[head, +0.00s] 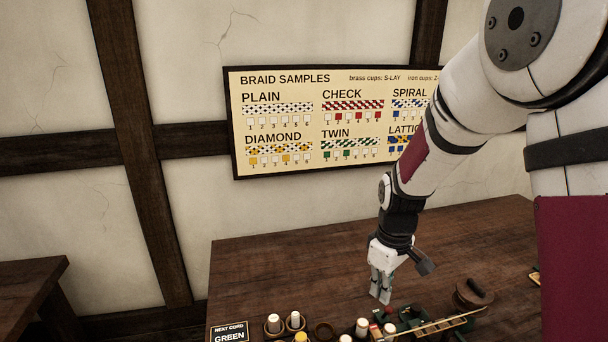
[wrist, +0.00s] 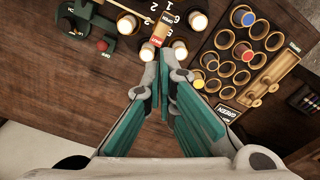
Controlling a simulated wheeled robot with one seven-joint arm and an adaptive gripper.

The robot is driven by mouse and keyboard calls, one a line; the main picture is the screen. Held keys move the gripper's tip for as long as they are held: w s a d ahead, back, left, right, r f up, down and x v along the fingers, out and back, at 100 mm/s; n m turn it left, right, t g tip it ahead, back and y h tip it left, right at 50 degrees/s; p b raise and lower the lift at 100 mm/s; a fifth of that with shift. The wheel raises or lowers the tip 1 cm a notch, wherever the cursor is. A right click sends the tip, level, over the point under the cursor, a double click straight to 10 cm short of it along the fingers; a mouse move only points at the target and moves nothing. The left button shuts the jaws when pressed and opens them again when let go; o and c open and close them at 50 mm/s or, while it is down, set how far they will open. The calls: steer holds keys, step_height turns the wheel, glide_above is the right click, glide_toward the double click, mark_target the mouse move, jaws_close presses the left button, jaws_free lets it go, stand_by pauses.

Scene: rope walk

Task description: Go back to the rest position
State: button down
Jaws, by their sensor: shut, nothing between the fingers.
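My gripper (head: 380,297) points down above the dark wooden workbench (head: 300,265), with my arm reaching in from the upper right of the head view. In the wrist view my gripper (wrist: 159,62) has its two teal-lined fingers together at the tips, with nothing held. The fingertips appear over the numbered spot area, close to a small red and cream piece (wrist: 160,33) and white-topped bobbins (wrist: 180,50). Their height above these cannot be told.
A tray of round cups (wrist: 227,68), some holding coloured bobbins, lies right in the wrist view. A green fixture (wrist: 88,18) is left. A card reading "NEXT CORD GREEN" (head: 229,332) stands at the bench front. A braid samples board (head: 300,86) hangs behind; the bench's back left is clear.

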steer(key=s+r+m+t, duration=0.1)
steer(key=s+r+m, duration=0.1)
steer(key=s+r, duration=0.45)
steer(key=s+r+m+t, duration=0.2)
steer(key=s+r, duration=0.1)
steer(key=r, duration=0.6)
steer(key=s+r+m+t, duration=0.2)
steer(key=s+r, duration=0.3)
steer(key=s, duration=0.7)
steer(key=shift+s+r+m, duration=0.25)
steer(key=shift+r+m, duration=0.1)
steer(key=shift+m, duration=0.45)
